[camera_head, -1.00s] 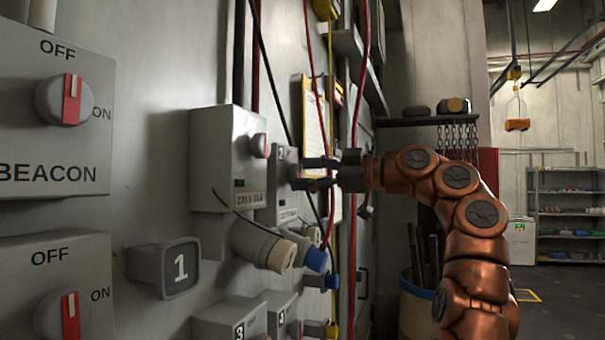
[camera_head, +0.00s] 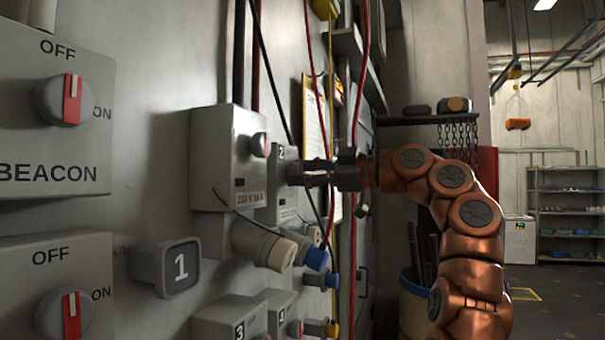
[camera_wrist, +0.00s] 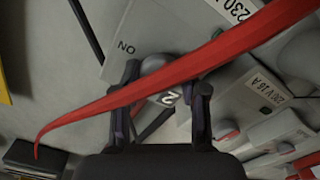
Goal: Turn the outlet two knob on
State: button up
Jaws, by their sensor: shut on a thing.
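The outlet two box (camera_head: 279,209) is a grey box on the wall, marked 2, right of a larger grey box. Its round grey knob (camera_wrist: 153,64) shows between my fingers in the wrist view, with the word ON beside it. My gripper (camera_head: 303,173) reaches in from the right and is shut on this knob. Its two fingers also show in the wrist view (camera_wrist: 167,88), one on each side of the knob. A red cable (camera_wrist: 190,66) crosses in front and hides part of the knob. I cannot read which way the knob points.
The larger box (camera_head: 222,150) with its own knob stands just left. Plugs (camera_head: 317,260) and sockets sit below. Red cables (camera_head: 355,225) hang close to my gripper. A shelf (camera_head: 415,122) with chains is behind my arm. Open floor lies at the far right.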

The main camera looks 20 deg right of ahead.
jog(key=shift+m, duration=0.4)
jog(key=shift+s+r+m, duration=0.1)
jog(key=shift+m, duration=1.2)
jog(key=m+p, duration=0.2)
jog(key=m, duration=0.3)
jog(key=shift+m, duration=0.4)
jog(key=m+p, duration=0.4)
jog(key=m, duration=0.1)
jog(key=m+p, duration=0.1)
jog(key=m, duration=0.2)
jog(key=shift+p, duration=0.35)
jog(key=shift+m, duration=0.3)
jog(key=shift+p, duration=0.3)
